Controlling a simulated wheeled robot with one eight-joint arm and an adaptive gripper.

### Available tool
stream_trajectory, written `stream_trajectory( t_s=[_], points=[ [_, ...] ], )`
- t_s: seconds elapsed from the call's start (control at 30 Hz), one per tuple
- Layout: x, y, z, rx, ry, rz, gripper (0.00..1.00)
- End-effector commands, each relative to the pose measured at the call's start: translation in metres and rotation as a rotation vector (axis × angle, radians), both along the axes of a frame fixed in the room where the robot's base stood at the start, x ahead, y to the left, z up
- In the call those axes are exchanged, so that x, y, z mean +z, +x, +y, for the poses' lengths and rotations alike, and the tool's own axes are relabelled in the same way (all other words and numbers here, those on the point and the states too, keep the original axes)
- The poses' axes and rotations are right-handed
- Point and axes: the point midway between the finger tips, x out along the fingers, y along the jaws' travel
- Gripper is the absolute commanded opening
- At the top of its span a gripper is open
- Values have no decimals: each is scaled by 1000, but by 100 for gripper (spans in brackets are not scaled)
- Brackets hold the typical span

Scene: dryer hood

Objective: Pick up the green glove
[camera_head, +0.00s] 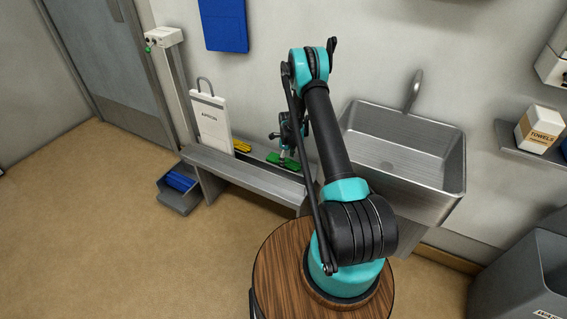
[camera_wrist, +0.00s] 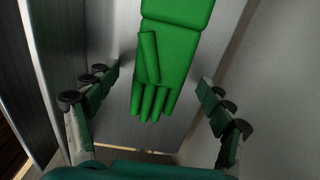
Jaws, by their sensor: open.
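The green glove (camera_wrist: 172,68) lies flat on the grey metal bench, its fingers pointing down toward my gripper in the wrist view. In the head view the green glove (camera_head: 284,160) lies on the bench near the sink, just below my gripper (camera_head: 287,153). My gripper (camera_wrist: 158,112) is open in the wrist view, with one finger on each side of the glove's finger end. Gaps show between the glove and both fingers. The exact height of the gripper above the bench is hard to tell.
A yellow item (camera_head: 241,146) and a white board (camera_head: 211,121) stand left of the glove on the bench (camera_head: 240,172). A grey bin (camera_head: 180,188) with blue items sits on the floor at left. A metal sink (camera_head: 440,160) is at right. A wall runs close behind the bench.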

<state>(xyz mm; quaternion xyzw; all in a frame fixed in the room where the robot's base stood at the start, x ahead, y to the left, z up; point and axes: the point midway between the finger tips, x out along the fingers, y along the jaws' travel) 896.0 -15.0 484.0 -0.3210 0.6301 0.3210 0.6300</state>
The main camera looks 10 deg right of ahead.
Motion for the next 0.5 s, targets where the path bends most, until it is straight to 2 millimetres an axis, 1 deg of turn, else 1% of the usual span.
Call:
stream_trajectory(
  t_s=[0.07,0.4,0.5],
  points=[
    [0,0,0,0,0,0,80],
    [0,0,0,0,0,0,38],
    [0,0,0,0,0,0,27]
  ],
)
